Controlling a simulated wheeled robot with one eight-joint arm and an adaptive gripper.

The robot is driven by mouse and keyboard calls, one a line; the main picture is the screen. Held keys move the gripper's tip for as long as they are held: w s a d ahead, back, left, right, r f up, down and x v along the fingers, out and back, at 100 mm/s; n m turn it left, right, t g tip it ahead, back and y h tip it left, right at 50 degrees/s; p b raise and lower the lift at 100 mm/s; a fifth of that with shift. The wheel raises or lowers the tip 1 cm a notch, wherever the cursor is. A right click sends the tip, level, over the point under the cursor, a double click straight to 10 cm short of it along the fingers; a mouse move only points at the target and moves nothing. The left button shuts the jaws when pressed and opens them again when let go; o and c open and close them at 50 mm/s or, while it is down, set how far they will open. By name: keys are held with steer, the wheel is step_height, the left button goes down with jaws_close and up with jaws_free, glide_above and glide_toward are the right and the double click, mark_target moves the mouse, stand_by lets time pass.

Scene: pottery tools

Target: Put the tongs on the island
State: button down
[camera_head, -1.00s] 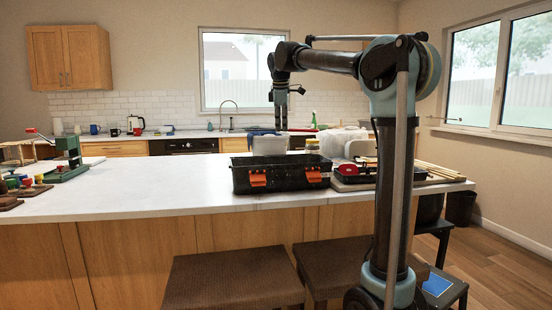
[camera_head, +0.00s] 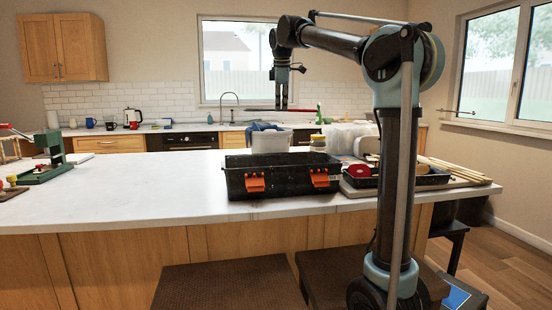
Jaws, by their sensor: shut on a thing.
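The island (camera_head: 130,190) is a long white counter with wooden side panels, spanning the middle of the view. My gripper (camera_head: 281,106) is above its far side, higher than the black toolbox in the picture. It is shut on a thin, long dark-red thing that lies level across the fingertips, seemingly the tongs (camera_head: 300,110). They are small in the view, so their ends and exact shape are hard to make out. They are in the air, apart from the counter.
A black toolbox (camera_head: 285,182) with orange latches stands at the island's front edge. Right of it is a dark tray (camera_head: 410,178) with a red item. Clear bins (camera_head: 345,137) stand behind. A green press (camera_head: 50,155) is at the left. The counter between is bare.

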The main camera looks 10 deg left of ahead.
step_height(320, 180, down, 18)
steer(key=shift+r, duration=0.2)
stand_by(0.6)
steer(key=c, duration=1.8)
jaws_free()
steer(key=shift+f, duration=0.1)
steer(key=shift+s, duration=0.1)
